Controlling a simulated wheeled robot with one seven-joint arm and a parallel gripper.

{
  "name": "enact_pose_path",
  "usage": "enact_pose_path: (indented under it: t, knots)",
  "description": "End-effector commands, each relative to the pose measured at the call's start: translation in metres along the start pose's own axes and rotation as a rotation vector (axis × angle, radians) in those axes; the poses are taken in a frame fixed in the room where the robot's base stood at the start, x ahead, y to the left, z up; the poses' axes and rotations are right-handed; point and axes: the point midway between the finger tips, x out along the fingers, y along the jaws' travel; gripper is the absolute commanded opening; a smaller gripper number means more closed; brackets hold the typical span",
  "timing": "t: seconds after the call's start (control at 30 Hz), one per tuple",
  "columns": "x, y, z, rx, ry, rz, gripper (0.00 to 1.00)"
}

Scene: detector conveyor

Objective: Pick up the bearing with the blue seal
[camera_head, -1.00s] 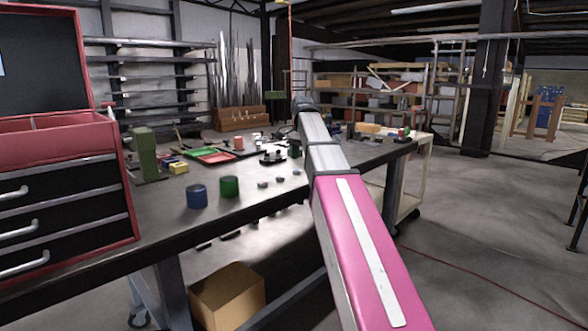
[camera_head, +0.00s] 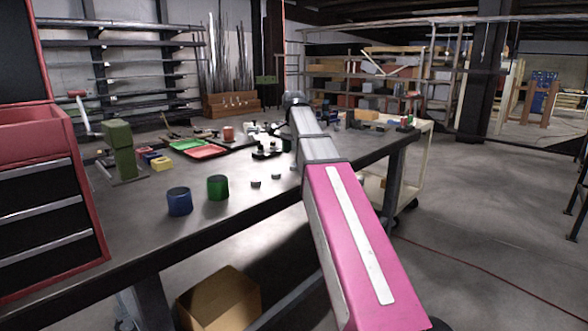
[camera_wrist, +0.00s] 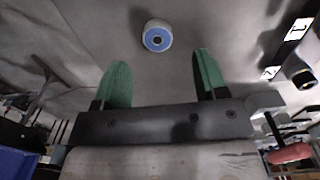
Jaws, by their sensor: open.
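The bearing with the blue seal (camera_wrist: 157,36) shows in the wrist view as a small pale ring with a blue face and a dark centre. It sits on a grey surface, above the gap between my fingertips in the picture. My gripper (camera_wrist: 162,74) is open and empty, its two green fingers apart, and does not touch the bearing. In the head view, small round grey pieces, one nearer (camera_head: 255,184) and one farther (camera_head: 277,178), lie on the workbench (camera_head: 235,210); their seal colours cannot be told there. My arm hides part of the bench.
A blue cylinder (camera_head: 179,202) and a green cylinder (camera_head: 218,188) stand left of the small pieces. Green (camera_head: 187,144) and red (camera_head: 203,152) trays lie farther back. A green post-like fixture (camera_head: 120,150) and a red tool chest (camera_head: 45,200) stand at left.

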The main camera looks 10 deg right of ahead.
Motion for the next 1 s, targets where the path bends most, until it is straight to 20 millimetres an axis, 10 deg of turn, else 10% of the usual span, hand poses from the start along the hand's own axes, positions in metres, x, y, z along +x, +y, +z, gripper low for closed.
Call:
enact_pose_path:
  t: [0.77,0.93,1.0]
  knots:
    - [0.054,0.002,0.002,0.000,0.001,-0.001,0.66]
    - [0.054,0.002,0.002,0.000,0.000,-0.001,0.11]
    - [0.054,0.002,0.002,0.000,0.000,-0.001,0.11]
